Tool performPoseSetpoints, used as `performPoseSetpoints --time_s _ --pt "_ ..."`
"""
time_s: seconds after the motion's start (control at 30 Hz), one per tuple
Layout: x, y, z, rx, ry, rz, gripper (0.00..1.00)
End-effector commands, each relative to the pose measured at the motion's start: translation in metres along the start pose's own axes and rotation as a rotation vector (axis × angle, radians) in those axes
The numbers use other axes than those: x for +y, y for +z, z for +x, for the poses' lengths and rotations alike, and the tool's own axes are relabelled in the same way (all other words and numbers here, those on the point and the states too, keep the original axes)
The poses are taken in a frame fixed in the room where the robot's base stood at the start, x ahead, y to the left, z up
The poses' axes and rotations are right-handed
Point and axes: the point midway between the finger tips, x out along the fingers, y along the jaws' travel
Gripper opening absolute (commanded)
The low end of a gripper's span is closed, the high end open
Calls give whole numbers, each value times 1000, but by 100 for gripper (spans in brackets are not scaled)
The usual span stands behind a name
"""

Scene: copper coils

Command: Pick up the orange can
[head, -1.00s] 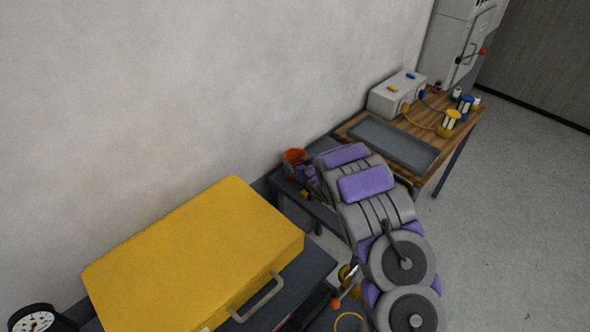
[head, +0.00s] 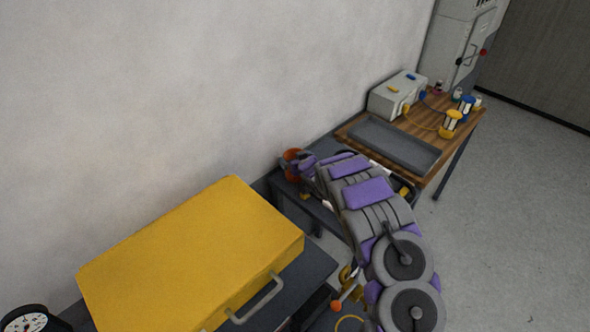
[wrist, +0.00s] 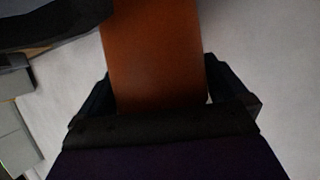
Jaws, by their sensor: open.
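The orange can (head: 289,157) stands on the dark bench against the wall in the head view, partly hidden by my gripper (head: 303,166). In the wrist view, the can (wrist: 155,55) fills the upper middle as an orange-brown surface; its top end is out of frame. My gripper (wrist: 160,95) is open, with a dark finger on each side of the can. A small light gap shows by the right finger. I cannot tell whether either finger touches the can.
A big yellow case (head: 195,255) lies on the near bench to the left. A wooden table (head: 425,125) with a grey tray (head: 392,145), a grey box (head: 397,97) and coils stands to the right. The wall is close behind the can; open floor (head: 520,220) lies right.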

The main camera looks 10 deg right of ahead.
Motion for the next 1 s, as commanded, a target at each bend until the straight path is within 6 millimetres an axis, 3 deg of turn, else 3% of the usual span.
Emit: performPoseSetpoints --time_s 0.1,0.7,1.0 --pt "0 0 0 0 0 0 100" --pt "0 0 0 0 0 0 44" --pt "0 -7 -3 1 0 -1 44"
